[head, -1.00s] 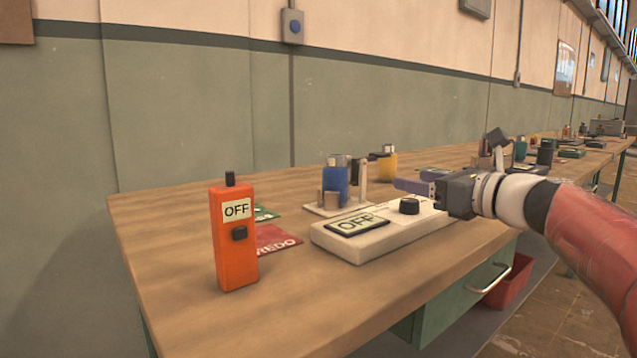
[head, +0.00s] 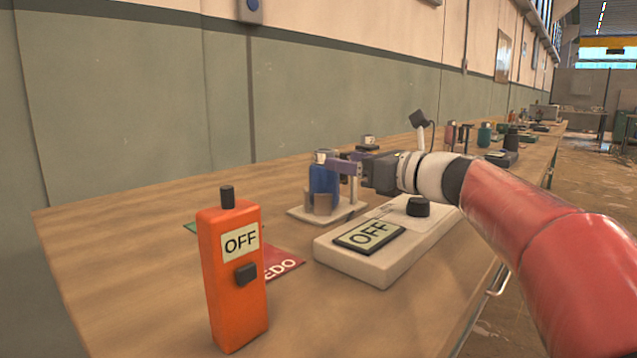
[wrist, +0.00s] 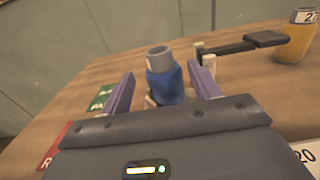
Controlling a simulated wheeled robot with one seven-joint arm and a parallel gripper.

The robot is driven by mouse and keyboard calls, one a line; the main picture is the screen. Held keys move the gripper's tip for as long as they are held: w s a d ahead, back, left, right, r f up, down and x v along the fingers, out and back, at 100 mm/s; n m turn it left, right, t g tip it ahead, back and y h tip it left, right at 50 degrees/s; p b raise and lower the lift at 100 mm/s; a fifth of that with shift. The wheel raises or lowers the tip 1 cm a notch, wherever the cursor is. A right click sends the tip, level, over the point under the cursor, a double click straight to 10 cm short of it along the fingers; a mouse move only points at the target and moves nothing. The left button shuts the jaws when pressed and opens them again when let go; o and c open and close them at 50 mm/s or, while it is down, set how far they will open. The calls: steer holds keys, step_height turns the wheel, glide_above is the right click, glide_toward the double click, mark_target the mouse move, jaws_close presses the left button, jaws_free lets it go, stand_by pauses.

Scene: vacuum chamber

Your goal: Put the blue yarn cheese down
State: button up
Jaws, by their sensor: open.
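The blue yarn cheese (head: 324,181) stands upright on a small pale stand (head: 295,214), among short grey-brown posts; it has a grey top. My gripper (head: 345,163) is at its upper part, coming from the right. In the wrist view the blue cheese (wrist: 163,85) is between the two purple fingers of my gripper (wrist: 165,80). The fingers are open, with a gap visible on each side of the cheese. Its lower part is partly hidden by my gripper's body in the wrist view.
An orange handheld device (head: 231,275) marked OFF stands at the front left. A white box with an OFF display (head: 368,234) and black knob lies under my arm. A red card (head: 283,263) lies between them. A yellow container (wrist: 295,42) stands right of the stand.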

mark_target(325, 157)
steer(key=x, duration=0.6)
steer(key=shift+w+a, duration=0.15)
steer(key=shift+a, duration=0.15)
jaws_close()
